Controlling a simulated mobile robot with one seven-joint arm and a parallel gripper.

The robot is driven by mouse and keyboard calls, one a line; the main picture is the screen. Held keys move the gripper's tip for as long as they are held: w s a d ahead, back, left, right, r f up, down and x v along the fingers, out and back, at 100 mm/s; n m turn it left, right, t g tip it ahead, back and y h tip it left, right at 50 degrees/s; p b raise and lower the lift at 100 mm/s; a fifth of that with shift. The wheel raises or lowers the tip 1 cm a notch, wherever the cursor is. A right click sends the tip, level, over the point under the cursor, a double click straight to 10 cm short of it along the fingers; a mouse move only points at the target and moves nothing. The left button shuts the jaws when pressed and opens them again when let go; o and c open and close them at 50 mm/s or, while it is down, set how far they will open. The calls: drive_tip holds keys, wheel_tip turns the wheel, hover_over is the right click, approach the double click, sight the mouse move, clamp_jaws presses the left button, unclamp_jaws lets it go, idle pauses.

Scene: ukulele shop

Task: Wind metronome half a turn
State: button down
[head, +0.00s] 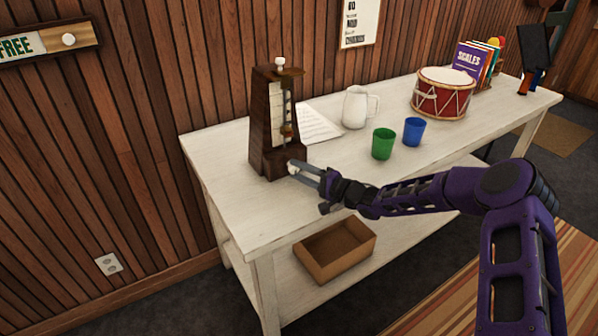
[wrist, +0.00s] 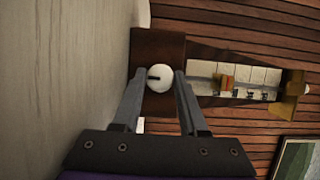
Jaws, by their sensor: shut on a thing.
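The metronome (head: 272,125) is a dark wooden pyramid with a pale scale and a white knob on top. It stands upright near the left end of the white table (head: 225,195). My gripper (head: 291,166) reaches it from the right, low on its side. In the wrist view, the metronome base (wrist: 172,42) lies ahead, and a round white winding knob (wrist: 159,78) with a dark slot mark sits between the fingertips. My gripper (wrist: 162,76) is shut on this knob. The fingers partly cover the knob in the head view.
White sheets (head: 316,122) lie behind the metronome. The table front left of my gripper is clear.

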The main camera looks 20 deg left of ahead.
drive_tip(key=shift+c, duration=2.3)
unclamp_jaws()
drive_tip(key=p+v, duration=0.1)
drive_tip(key=v, duration=1.6)
drive_tip(key=shift+d, duration=0.15)
drive_tip(key=shift+r, duration=0.1)
